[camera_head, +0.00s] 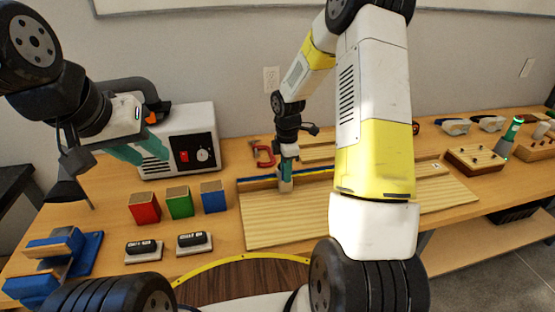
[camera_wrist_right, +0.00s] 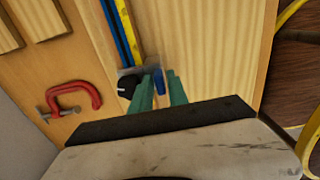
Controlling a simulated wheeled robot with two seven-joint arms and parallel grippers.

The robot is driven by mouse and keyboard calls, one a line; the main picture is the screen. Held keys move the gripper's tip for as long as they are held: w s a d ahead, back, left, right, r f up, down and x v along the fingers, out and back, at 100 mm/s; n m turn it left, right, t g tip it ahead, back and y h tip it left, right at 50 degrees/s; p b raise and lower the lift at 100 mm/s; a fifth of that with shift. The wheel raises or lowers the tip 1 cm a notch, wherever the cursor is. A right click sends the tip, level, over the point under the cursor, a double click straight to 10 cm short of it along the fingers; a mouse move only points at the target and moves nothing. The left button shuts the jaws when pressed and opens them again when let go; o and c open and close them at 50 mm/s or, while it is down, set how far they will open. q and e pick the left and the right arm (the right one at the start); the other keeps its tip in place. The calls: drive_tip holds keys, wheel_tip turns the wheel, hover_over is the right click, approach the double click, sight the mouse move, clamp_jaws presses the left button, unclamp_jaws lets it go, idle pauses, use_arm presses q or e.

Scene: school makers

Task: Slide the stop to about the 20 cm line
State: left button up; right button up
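The stop (camera_head: 285,185) is a small pale block on the fence of a wooden board (camera_head: 275,225); a blue strip (camera_wrist_right: 114,30) and a yellow ruler (camera_wrist_right: 126,30) run along the fence. In the right wrist view the stop shows a black part (camera_wrist_right: 128,86) and a blue part (camera_wrist_right: 158,83). My right gripper (camera_wrist_right: 160,84) is at the stop, its teal fingers on either side of the blue part. Contact cannot be made out. Ruler numbers are too small to read. My left gripper (camera_head: 143,149) is raised and empty at the left, fingers apart.
Red (camera_head: 145,207), green (camera_head: 180,202) and blue (camera_head: 213,196) boxes stand left of the board. A white machine (camera_head: 178,146) is behind them. A red clamp (camera_wrist_right: 75,98) lies behind the fence. My right arm hides part of the board.

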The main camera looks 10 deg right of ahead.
clamp_jaws()
idle(1.4)
